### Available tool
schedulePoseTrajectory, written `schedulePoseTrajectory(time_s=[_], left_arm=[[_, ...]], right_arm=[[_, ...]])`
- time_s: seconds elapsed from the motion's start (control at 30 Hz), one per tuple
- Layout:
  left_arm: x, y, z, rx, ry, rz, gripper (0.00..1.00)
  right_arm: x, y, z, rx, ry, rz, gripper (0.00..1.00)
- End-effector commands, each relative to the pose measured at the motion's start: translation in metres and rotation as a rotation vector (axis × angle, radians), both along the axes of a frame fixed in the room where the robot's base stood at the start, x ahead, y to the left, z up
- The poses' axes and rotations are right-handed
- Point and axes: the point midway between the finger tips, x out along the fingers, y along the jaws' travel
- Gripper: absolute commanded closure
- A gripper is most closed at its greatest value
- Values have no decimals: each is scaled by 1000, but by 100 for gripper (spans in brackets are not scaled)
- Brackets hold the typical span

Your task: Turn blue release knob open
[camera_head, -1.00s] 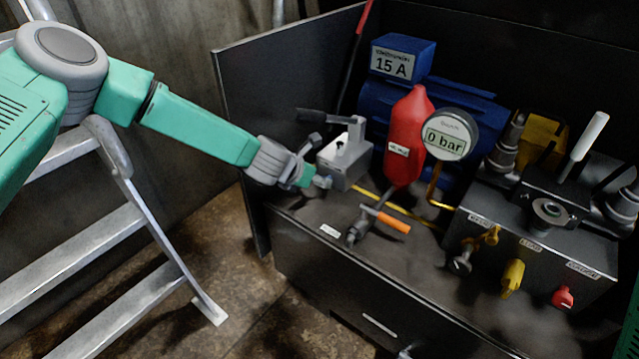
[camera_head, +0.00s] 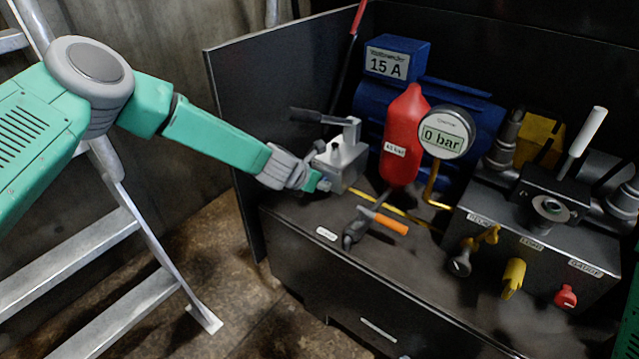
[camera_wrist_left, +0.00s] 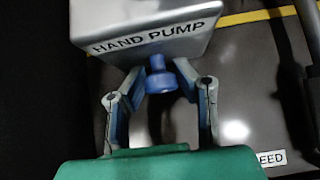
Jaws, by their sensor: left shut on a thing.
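The blue release knob (camera_wrist_left: 164,80) sticks out from the underside of the grey box labelled HAND PUMP (camera_wrist_left: 150,32) in the left wrist view. My left gripper (camera_wrist_left: 162,85) has one finger on each side of the knob and is shut on it. In the head view my left gripper (camera_head: 322,184) is at the lower left front of the hand pump (camera_head: 340,166), and its fingers largely hide the knob. The round gauge (camera_head: 446,132) reads 0 bar. My right gripper is not in view.
A red cylinder (camera_head: 404,140) stands right of the pump. An orange-handled valve (camera_head: 385,222) lies in front. A block (camera_head: 535,250) with several coloured knobs stands at right. A metal ladder (camera_head: 125,280) stands at left. The dark panel (camera_head: 225,130) rises left of the pump.

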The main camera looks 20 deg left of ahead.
Motion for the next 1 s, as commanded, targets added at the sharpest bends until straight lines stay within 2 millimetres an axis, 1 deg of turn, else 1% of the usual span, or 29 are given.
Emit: schedulePoseTrajectory(time_s=[0.17, 0.37, 0.7, 1.0], left_arm=[[0, 0, 0, 27, -10, 1, 100], [-1, -1, 0, 119, -41, 0, 100], [-2, -4, -1, 399, -143, 0, 100], [-3, -6, -3, 665, -241, -2, 100]], right_arm=[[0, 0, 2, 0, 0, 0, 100], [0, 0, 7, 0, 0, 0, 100], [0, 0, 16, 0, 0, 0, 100], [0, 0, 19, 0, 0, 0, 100]])
